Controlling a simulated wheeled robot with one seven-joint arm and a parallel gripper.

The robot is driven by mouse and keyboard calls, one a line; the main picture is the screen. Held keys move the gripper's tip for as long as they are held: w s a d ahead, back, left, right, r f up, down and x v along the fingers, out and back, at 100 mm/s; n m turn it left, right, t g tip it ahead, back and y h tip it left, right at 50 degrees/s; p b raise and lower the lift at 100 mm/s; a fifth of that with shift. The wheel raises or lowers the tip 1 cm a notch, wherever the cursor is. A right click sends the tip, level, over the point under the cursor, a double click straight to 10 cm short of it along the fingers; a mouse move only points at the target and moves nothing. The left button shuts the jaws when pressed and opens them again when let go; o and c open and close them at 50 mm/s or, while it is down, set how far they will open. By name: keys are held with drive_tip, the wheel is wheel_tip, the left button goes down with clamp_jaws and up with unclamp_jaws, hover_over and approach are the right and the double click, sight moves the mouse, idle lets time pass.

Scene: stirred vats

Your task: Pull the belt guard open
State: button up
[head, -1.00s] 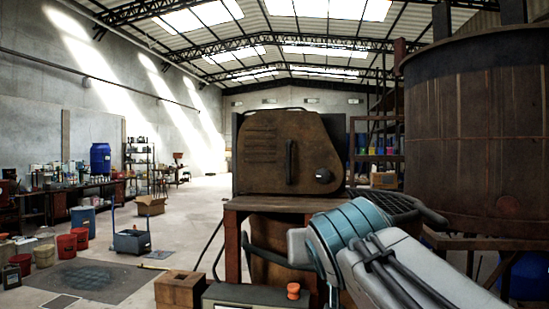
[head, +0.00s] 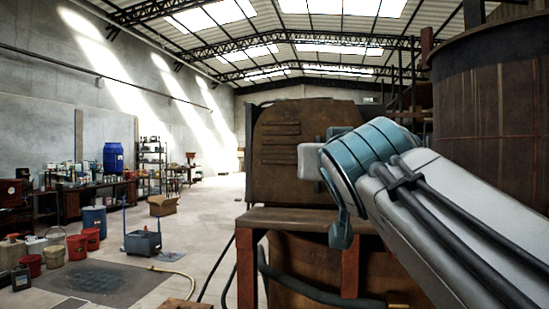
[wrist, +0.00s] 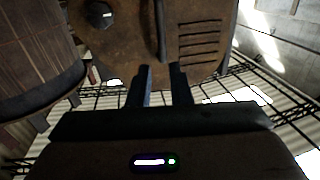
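The belt guard (head: 275,124) is a rusty brown plate with louvre slots, standing on a brown stand in the head view. My arm covers its right part there, hiding handle and knob. The wrist view shows the guard (wrist: 205,22) at the top, with its dark bar handle (wrist: 161,28) and a dark round knob (wrist: 99,14). My gripper (wrist: 161,72) is open, its two dark fingers apart with nothing gripped. The handle's near end lines up with the gap between the fingertips. I cannot tell whether it lies between them in depth. The fingers are hidden in the head view.
The brown stand (head: 290,218) is below the guard, with a dark hose along it. A big rusty vat (head: 490,115) stands close on the right. A blue cart (head: 142,242) and several buckets are at the left. The floor beyond the cart is mostly clear.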

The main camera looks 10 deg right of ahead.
drive_tip(key=p, duration=0.3)
hover_over(318, 184)
drive_tip(key=shift+w, duration=0.4)
drive_tip(key=shift+d, duration=0.1)
clamp_jaws()
